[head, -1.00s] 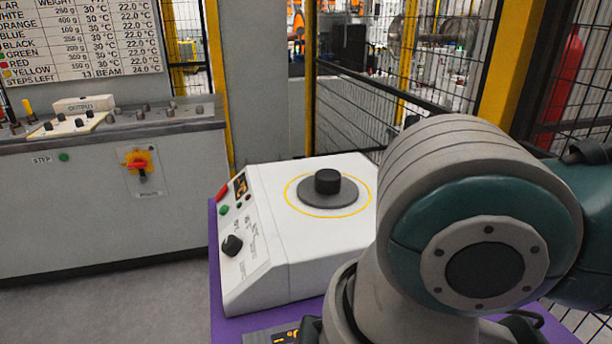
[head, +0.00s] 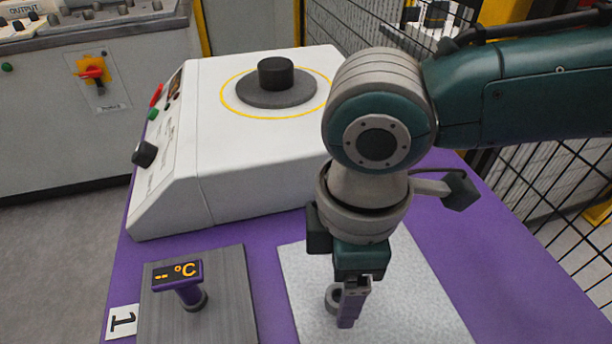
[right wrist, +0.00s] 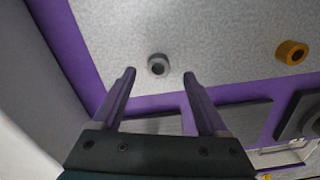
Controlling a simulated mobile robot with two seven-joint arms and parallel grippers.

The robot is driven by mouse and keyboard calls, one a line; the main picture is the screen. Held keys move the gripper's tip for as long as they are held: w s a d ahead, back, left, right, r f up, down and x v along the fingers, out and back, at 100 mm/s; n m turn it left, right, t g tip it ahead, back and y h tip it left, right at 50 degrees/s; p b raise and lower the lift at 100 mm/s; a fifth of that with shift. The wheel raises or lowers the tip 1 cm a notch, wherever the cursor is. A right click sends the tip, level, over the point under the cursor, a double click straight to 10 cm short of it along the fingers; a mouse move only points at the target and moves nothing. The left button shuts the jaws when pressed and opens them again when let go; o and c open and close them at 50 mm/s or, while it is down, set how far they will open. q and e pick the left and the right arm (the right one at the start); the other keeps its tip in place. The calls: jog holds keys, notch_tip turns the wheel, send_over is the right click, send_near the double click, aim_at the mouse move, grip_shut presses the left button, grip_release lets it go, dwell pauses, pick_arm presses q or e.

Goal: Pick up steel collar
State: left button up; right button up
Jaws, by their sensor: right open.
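The steel collar (right wrist: 158,64) is a small grey ring lying on a pale speckled mat (right wrist: 210,50). In the head view the collar (head: 332,300) is partly hidden behind my right gripper (head: 350,308). In the right wrist view my right gripper (right wrist: 160,74) is open, its two purple fingers standing apart with nothing between the pads. The collar shows just beyond the fingertips, roughly centred between them. I cannot tell the exact height of the fingertips over the mat. My left gripper is not in view.
A brass-coloured collar (right wrist: 291,52) lies on the same mat. A white machine (head: 250,160) with a black knob stands behind on the purple table (head: 440,225). A grey plate (head: 225,290) carries a purple thermometer tool (head: 180,280). Wire fencing (head: 545,210) runs along the right.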

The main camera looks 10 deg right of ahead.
aim_at(339, 296)
jog(key=shift+w+f, duration=0.1)
jog(key=shift+f, duration=1.4)
grip_shut()
